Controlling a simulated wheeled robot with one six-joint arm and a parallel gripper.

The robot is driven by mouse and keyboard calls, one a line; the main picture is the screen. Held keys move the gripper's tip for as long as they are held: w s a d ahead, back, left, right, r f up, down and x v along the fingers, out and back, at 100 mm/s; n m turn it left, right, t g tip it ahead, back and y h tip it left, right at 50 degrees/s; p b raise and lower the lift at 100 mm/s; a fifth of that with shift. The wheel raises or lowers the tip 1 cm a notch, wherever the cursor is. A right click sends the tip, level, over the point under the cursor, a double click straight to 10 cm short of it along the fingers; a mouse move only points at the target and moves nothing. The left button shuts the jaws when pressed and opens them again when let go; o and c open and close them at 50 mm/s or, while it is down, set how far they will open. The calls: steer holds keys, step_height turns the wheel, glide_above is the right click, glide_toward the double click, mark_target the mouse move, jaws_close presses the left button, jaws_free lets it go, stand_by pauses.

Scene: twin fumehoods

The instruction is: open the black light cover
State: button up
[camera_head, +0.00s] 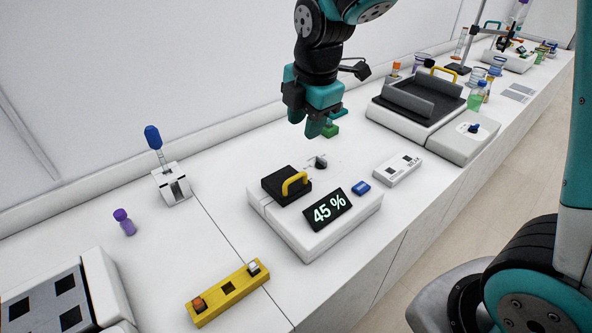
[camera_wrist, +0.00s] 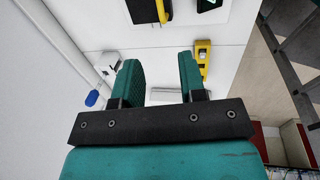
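The black light cover (camera_head: 272,187) is a small black block with a yellow arched handle (camera_head: 294,183). It lies flat on a white device (camera_head: 312,240), beside a display reading 45 %. In the wrist view the black cover (camera_wrist: 142,11) and its yellow handle sit at the top edge, partly cut off. My gripper (camera_head: 322,130) is above the bench, up and right of the cover in the head view, clear of it. The wrist view shows my gripper's (camera_wrist: 160,78) two teal fingers apart with nothing between them.
A yellow rack (camera_head: 228,290) lies in front. A small white box (camera_head: 397,169) and a shaker with a yellow handle (camera_head: 443,71) are to the right. Bare bench surrounds the device's left side.

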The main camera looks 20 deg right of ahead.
mark_target(296, 177)
steer(key=w+f, duration=0.1)
steer(key=f, duration=0.3)
steer(key=f+p, duration=0.1)
steer(key=f, duration=0.4)
steer(key=w+a+f+p, duration=0.1)
steer(key=f, duration=0.4)
steer(key=shift+w+f, duration=0.25)
steer(key=shift+w, duration=0.05)
jaws_close()
